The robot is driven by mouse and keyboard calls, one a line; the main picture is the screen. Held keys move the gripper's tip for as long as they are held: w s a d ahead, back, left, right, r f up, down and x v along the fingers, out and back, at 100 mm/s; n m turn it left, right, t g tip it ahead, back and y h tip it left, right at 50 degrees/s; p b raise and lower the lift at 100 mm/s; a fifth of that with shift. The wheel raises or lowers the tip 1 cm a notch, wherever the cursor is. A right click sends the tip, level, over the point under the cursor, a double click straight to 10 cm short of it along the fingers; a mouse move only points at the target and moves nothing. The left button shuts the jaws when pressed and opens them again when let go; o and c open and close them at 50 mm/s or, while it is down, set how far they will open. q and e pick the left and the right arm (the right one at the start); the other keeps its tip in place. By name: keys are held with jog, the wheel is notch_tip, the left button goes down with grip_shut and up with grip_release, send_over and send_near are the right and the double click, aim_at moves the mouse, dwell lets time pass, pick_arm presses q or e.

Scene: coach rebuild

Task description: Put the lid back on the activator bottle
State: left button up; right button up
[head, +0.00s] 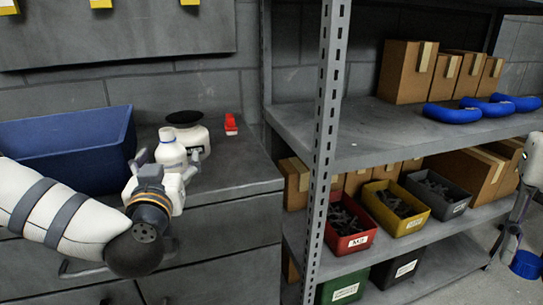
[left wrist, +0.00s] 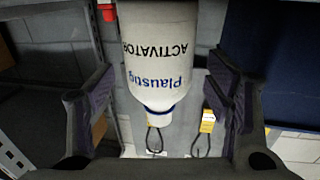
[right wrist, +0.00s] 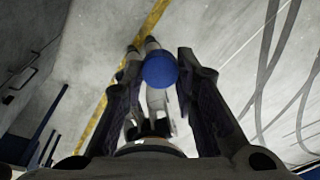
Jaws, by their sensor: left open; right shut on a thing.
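The white activator bottle (head: 169,153) stands upright on the grey cabinet top in the head view. In the left wrist view the bottle (left wrist: 158,55) appears upside down, with its label and a blue ring at its uncovered neck. My left gripper (head: 167,161) is open, with its fingers on either side of the bottle; gaps show beside it in the left wrist view. My right gripper (right wrist: 160,64) is shut on a round blue lid (right wrist: 160,70), held at its fingertips. In the head view my right arm is at the right edge, far from the bottle.
A blue bin (head: 75,148) stands left of the bottle. A white container with a black top (head: 184,118) is close behind it, and a small red object (head: 230,124) lies to the right. A metal shelf post (head: 326,140) and shelves with boxes and bins stand to the right.

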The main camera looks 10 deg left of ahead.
pick_arm(q)
jog(key=shift+x, duration=0.95)
pick_arm(e)
jog(key=shift+f, duration=0.3)
pick_arm(q)
jog(key=shift+c, duration=0.2)
jog(key=c, duration=1.4)
